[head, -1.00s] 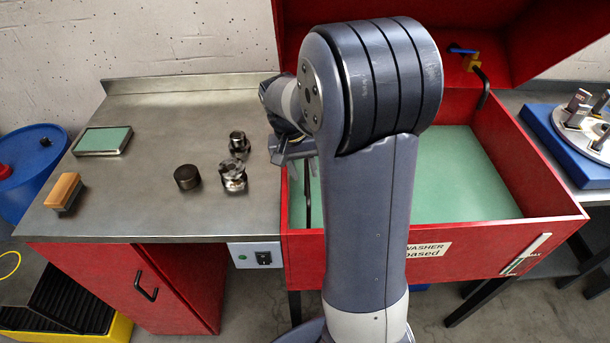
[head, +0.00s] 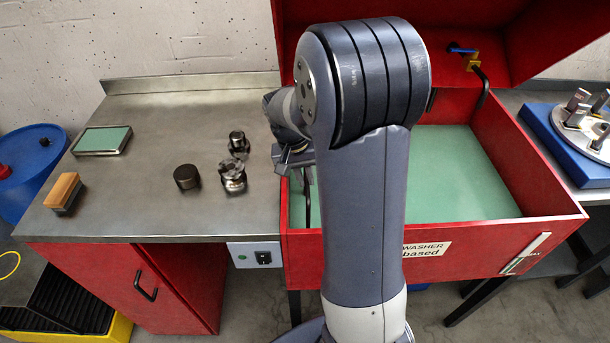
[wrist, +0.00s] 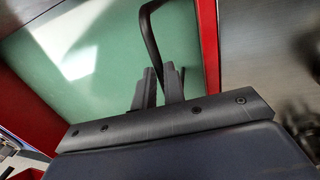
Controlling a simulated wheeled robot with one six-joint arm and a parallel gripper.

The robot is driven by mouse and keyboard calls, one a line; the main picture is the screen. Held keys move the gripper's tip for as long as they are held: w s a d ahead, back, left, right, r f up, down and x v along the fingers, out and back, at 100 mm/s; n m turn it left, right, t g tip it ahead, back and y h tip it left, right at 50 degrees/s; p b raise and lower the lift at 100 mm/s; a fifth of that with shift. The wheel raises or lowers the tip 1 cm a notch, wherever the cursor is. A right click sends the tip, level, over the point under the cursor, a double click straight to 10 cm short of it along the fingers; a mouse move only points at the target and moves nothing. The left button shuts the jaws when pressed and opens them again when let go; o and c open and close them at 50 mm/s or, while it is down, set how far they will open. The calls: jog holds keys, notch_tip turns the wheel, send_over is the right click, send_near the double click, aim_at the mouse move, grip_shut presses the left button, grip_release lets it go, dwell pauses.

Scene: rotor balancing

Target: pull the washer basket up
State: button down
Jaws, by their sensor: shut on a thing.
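The red washer (head: 470,250) stands open, with flat pale green liquid (head: 455,170) inside its tub. The basket's black bent rod handle (head: 308,203) shows at the tub's left side, and in the wrist view the handle (wrist: 149,30) curves down between the fingers. My gripper (wrist: 158,80) is shut on this handle. In the head view my gripper is mostly hidden behind my arm, over the washer's left wall. The basket's body is not visible in either view.
The steel bench (head: 130,200) left of the washer holds a dark cylinder (head: 187,177), two metal parts (head: 233,177), a brush (head: 63,192) and a green-topped pad (head: 102,140). The raised red lid (head: 540,35) stands behind. A blue balancing unit (head: 560,150) is at right.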

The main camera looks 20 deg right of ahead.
dwell(0.4)
notch_tip(320, 180, up, 18)
jog(key=p, duration=1.1)
jog(key=shift+f+p, duration=0.25)
jog(key=shift+p, duration=0.05)
jog(key=shift+w, duration=0.1)
jog(key=c, duration=1.9)
grip_release()
jog(key=shift+r, duration=0.1)
jog(key=o, duration=0.4)
jog(key=shift+f, duration=0.2)
